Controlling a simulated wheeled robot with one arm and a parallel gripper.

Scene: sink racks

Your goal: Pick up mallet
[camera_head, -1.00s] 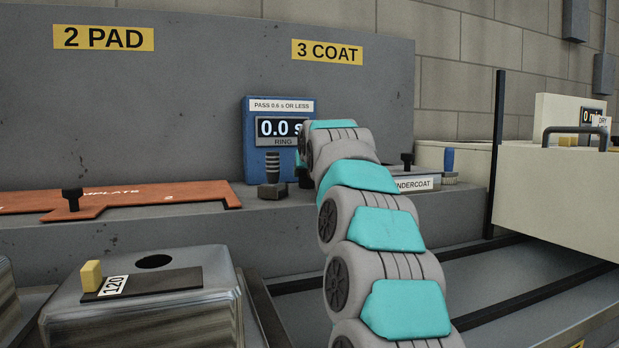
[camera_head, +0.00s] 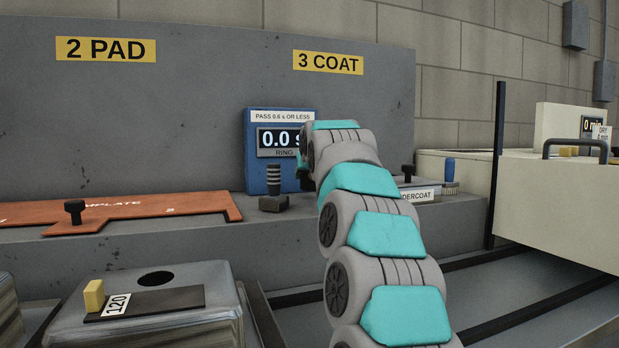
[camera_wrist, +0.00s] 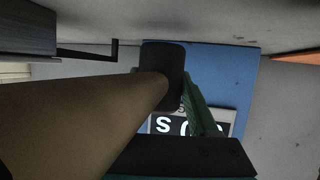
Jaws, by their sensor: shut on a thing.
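In the wrist view a long brown cylinder, which I take to be the mallet (camera_wrist: 85,120), runs from the lower left to a dark, blunt piece near the middle. My gripper (camera_wrist: 184,100) shows there as a green finger beside that dark piece. In the head view my arm hides most of the gripper and I cannot make out the mallet.
A blue timer box (camera_head: 253,160) reading 0.0 s stands behind the gripper. An orange template (camera_head: 130,210) lies left, a metal block (camera_head: 190,310) lower left. A brush (camera_head: 450,175) and cream box (camera_head: 560,205) are right.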

